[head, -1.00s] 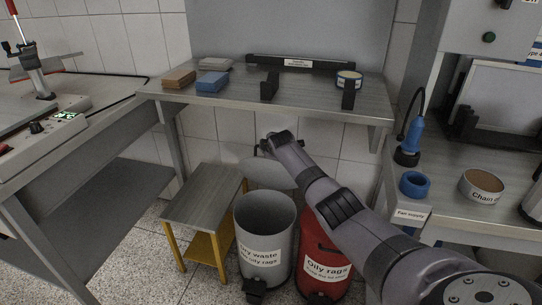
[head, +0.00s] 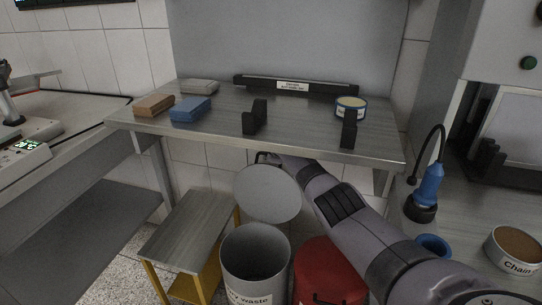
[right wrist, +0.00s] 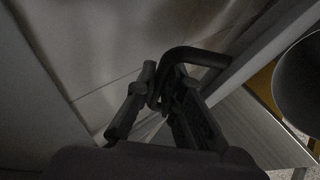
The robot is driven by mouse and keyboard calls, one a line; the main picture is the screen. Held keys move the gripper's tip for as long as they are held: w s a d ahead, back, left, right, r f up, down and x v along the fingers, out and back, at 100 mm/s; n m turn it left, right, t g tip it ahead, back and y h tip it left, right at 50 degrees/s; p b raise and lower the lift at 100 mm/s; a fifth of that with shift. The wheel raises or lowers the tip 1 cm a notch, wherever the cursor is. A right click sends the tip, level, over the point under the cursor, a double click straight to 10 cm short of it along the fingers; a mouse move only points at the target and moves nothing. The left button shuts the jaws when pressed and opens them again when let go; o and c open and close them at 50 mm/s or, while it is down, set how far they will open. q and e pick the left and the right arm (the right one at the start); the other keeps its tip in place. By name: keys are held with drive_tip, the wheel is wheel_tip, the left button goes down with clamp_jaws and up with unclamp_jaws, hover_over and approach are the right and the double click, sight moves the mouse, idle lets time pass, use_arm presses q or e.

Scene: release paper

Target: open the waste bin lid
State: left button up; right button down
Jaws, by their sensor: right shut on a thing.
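The grey waste bin (head: 255,262) stands on the floor below the bench, its label cut off by the frame edge. Its mouth is uncovered. The round grey lid (head: 268,196) stands raised behind and above the mouth, its flat face toward me. My right gripper (head: 268,158) is beyond the lid's upper edge, mostly hidden by my own wrist and arm. In the right wrist view, my right gripper (right wrist: 163,85) is shut on a dark bent handle (right wrist: 200,56); its join to the lid is unclear there. My left gripper is not in view.
A red bin (head: 322,268) stands right of the grey one, partly behind my arm. A small yellow-legged table (head: 190,228) is at its left. The steel bench (head: 215,140) overhangs the gripper. A side bench with a blue tool (head: 430,185) is at right.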

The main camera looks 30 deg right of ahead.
idle(0.3)
drive_tip(key=c, duration=2)
unclamp_jaws()
drive_tip(key=shift+o, duration=0.2)
